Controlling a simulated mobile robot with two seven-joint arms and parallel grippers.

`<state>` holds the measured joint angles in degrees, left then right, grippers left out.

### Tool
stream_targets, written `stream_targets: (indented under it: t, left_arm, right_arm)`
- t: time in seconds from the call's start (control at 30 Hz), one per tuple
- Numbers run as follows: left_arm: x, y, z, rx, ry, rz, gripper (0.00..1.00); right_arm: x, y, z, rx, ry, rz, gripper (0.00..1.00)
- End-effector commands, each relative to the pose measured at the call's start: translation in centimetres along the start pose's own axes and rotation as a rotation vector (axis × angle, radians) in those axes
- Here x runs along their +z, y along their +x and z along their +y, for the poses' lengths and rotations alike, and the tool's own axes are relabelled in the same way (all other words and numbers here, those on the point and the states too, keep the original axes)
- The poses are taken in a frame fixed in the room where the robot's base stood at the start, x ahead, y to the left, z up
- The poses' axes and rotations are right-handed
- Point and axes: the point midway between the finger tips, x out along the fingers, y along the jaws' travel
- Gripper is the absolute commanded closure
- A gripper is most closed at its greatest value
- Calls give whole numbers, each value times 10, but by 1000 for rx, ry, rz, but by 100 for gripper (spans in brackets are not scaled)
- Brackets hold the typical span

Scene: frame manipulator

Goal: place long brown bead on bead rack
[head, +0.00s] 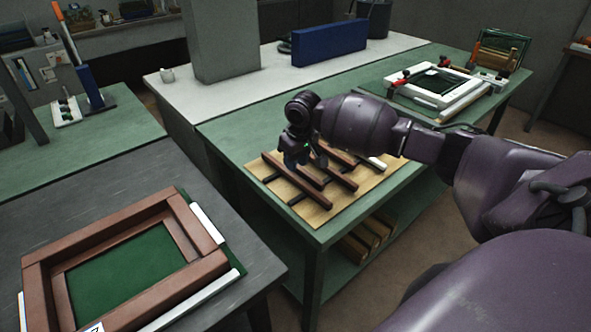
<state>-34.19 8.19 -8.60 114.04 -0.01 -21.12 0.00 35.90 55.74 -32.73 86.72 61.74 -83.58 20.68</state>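The bead rack (318,212) is a light wooden board with dark crossbars on the green table. Several brown beads lie slantwise across the bars, among them a long brown bead (312,195) along the rack's front left. Another brown bead (346,181) lies further right. My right gripper (293,161) points down over the rack's back left part, close to the beads. Its fingers are dark and small here, so I cannot tell whether they are open or shut, or whether they touch a bead. The wrist hides part of the rack. My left gripper is not in view.
A brown frame (36,282) with a green panel lies on the grey table at left, with white strips along its right and front sides. A white frame (472,90) with clamps lies at the green table's back right. A blue block (330,43) stands behind.

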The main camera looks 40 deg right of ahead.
Motion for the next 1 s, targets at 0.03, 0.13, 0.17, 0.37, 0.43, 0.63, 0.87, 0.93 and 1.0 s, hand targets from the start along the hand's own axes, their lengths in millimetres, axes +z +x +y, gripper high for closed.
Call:
stream_targets:
  t: [0.03,0.13,0.17,0.37,0.43,0.63,0.87,0.93,1.0]
  left_arm:
    - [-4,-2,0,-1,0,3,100]
    - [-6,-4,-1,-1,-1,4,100]
    - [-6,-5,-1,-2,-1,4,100]
    - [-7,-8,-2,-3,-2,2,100]
    - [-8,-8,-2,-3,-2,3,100]
    - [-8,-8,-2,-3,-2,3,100]
    - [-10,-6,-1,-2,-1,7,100]
    - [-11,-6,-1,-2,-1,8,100]
    - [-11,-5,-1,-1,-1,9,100]
  right_arm:
    - [-1,-14,0,0,-1,5,71]
    - [-1,-32,0,0,-1,4,71]
    - [-1,-37,0,1,-1,4,71]
    - [0,-60,0,0,-1,1,71]
    - [0,-65,0,-1,-1,1,71]
    - [0,-69,0,-1,0,0,71]
    - [0,-68,0,-1,0,0,71]
    - [0,-68,0,-1,0,0,71]
    - [0,-68,0,-1,0,0,71]
